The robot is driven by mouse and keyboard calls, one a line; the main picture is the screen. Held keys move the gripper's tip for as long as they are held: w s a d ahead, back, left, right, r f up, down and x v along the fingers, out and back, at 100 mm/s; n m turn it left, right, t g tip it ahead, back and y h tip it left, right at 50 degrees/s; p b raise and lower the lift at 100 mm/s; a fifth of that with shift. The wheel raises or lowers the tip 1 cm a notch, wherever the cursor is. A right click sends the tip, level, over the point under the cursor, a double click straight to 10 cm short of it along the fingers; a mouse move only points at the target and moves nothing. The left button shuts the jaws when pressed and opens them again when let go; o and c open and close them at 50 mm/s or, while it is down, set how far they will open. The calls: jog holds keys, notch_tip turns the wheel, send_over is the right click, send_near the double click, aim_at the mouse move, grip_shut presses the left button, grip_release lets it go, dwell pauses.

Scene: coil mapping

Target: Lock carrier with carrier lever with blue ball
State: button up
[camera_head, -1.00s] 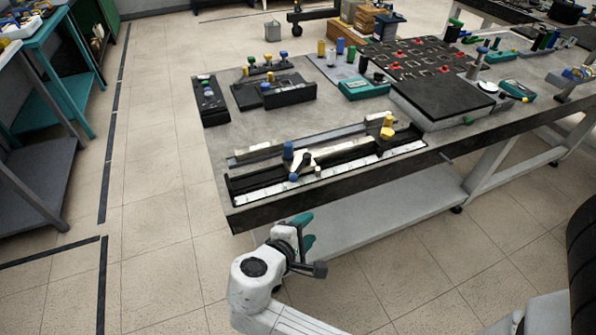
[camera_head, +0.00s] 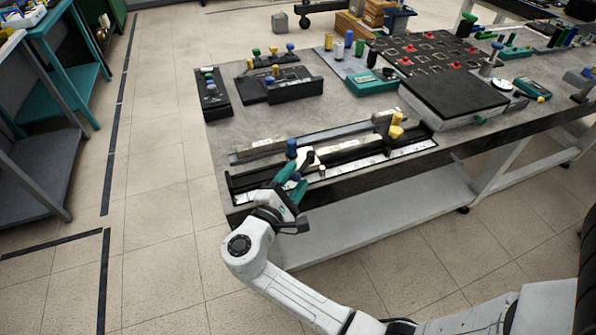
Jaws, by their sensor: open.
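The carrier (camera_head: 314,156) is a pale block on the long black rail (camera_head: 360,151) with a white scale strip along the table's front edge. The carrier lever's blue ball is not visible; my gripper covers that place. My gripper (camera_head: 290,180), with teal fingers, is open at the left part of the rail, just in front of the carrier. Whether a finger touches the lever cannot be told.
A yellow knob (camera_head: 396,126) stands at the rail's right end. Behind the rail are black boxes with coloured knobs (camera_head: 294,88), a teal device (camera_head: 371,83) and a large black plate (camera_head: 453,92). The grey table top (camera_head: 240,128) is clear behind the rail's left end.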

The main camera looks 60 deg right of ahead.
aim_at(304, 168)
jog(key=shift+w+d, duration=0.15)
jog(key=shift+d, duration=0.9)
jog(key=shift+c, duration=0.4)
grip_shut()
